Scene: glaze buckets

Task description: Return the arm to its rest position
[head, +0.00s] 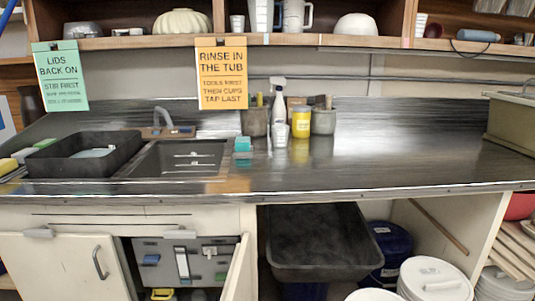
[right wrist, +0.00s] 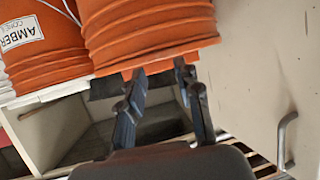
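My right gripper (right wrist: 158,80) shows in the right wrist view with its two dark fingers spread apart and nothing seen between them. The fingertips are just below the lower edge of a ribbed orange bucket (right wrist: 150,35). I cannot tell whether they touch it. A second orange bucket (right wrist: 40,50) with a white "AMBER" label stands to its left, partly cut off. Neither gripper shows in the head view, and my left gripper is in no view.
The head view shows a dark counter (head: 400,160) with a sink (head: 180,158), a black tray (head: 85,155) and a yellow jar (head: 301,122). A dark tub (head: 315,240) and white lidded buckets (head: 435,278) are below. The counter's right half is mostly clear.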

